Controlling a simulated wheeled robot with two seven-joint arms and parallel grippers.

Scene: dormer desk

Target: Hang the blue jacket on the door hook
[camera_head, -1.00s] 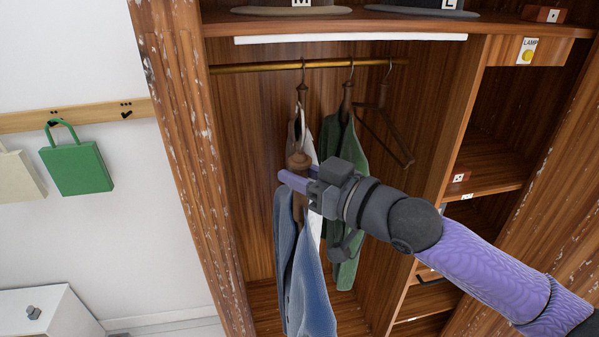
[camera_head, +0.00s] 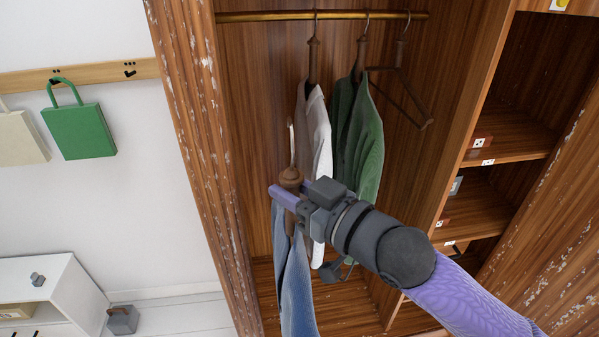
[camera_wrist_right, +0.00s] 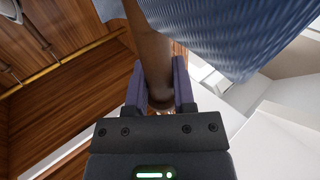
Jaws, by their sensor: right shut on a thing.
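The blue jacket (camera_head: 294,290) hangs on a brown wooden hanger (camera_head: 291,176) whose pale hook points up, apart from the rod. My right gripper (camera_head: 284,193) is shut on the hanger's neck, above the jacket's shoulders, in front of the wardrobe. In the right wrist view, the brown hanger (camera_wrist_right: 150,45) sits between the two purple fingers (camera_wrist_right: 159,88), with blue cloth (camera_wrist_right: 225,35) beside it. I cannot make out a door hook in these views. My left gripper is not in view.
A white garment (camera_head: 318,130) and a green one (camera_head: 362,130) hang from the brass rod (camera_head: 270,16), beside an empty hanger (camera_head: 405,95). The wardrobe's left post (camera_head: 195,130) stands close by. A wall rail (camera_head: 25,82) holds a green bag (camera_head: 78,131). Shelves (camera_head: 510,150) are at right.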

